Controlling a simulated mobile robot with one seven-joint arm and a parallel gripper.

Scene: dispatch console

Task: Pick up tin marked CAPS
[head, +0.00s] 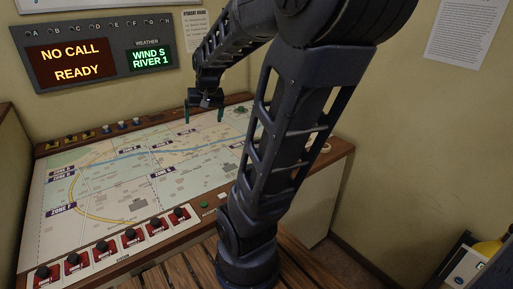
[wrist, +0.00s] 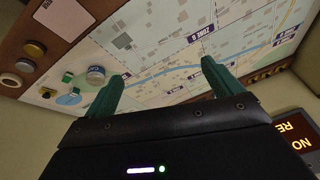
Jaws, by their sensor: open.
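No lettering reading CAPS can be made out in either view, so I cannot tell for sure which thing is the tin. In the wrist view a small round container with a grey-blue top (wrist: 96,73) stands on the map table, just beyond the left fingertip; its marking is unreadable. My gripper (head: 204,117) hangs over the far part of the map table (head: 120,190) in the head view. In the wrist view my gripper (wrist: 162,77) shows two green fingers spread wide, with nothing between them. My arm hides part of the table's right side in the head view.
Small green and blue pieces (wrist: 70,92) lie beside the round container. Red switch units with black knobs (head: 102,250) line the near edge. Small knobs (head: 105,127) line the far edge. The wall display (head: 72,62) reads NO CALL READY. The map's middle is clear.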

